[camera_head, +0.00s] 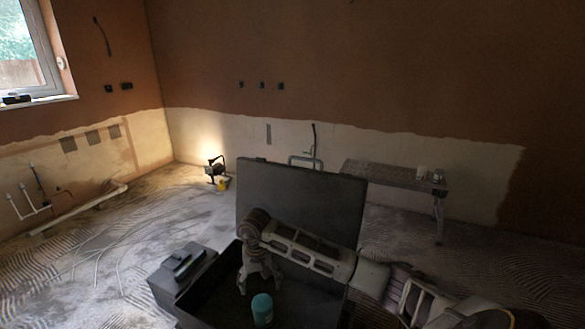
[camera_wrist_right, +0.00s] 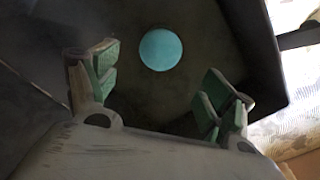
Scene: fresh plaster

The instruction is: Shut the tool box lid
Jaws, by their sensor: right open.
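The dark tool box (camera_head: 205,305) stands in front of me with its lid (camera_head: 290,190) raised upright at the back. Inside the box is a teal-topped cylinder (camera_head: 262,308), and its round teal top also shows in the right wrist view (camera_wrist_right: 160,49). My right arm comes in from the right across the front of the lid. My right gripper (camera_head: 258,290) points down over the box's interior, behind the cylinder in the head view. In the right wrist view its green-padded fingers (camera_wrist_right: 165,90) are spread apart with nothing between them. My left gripper is not in view.
A dark block with small items on it (camera_head: 182,264) sits at the box's left side. A trestle bench (camera_head: 395,175) stands behind to the right, and a lit work lamp (camera_head: 216,168) by the back wall. The dusty floor at left is mostly clear.

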